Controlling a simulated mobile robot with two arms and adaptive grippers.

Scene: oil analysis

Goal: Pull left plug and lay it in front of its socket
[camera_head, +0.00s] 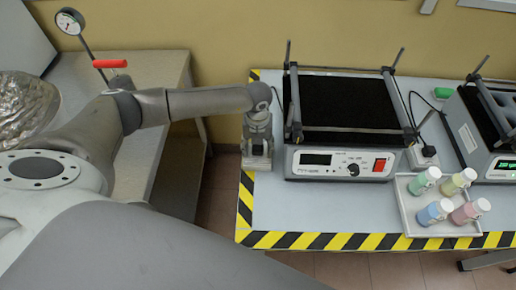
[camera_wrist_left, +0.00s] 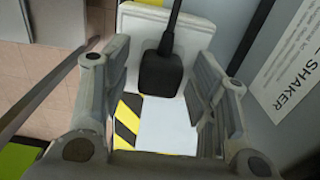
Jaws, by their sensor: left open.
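The left plug (camera_wrist_left: 160,72) is a black block with a black cable rising from its top. It sits against its pale socket (camera_wrist_left: 132,48) in the left wrist view. My left gripper (camera_head: 257,158) is at the left end of the shaker table, beside the left shaker. In the left wrist view my left gripper (camera_wrist_left: 162,112) is open, with one finger on each side of the plug and clear space between. In the head view the gripper and arm hide the left plug and socket. My right gripper is not in view.
The left shaker (camera_head: 340,163) stands right of my gripper; its side shows close to a finger in the wrist view. A tray (camera_head: 408,207) with several coloured bottles is at the front. Another socket with a plug (camera_head: 424,154) sits between the shakers. The table's striped front edge is bare.

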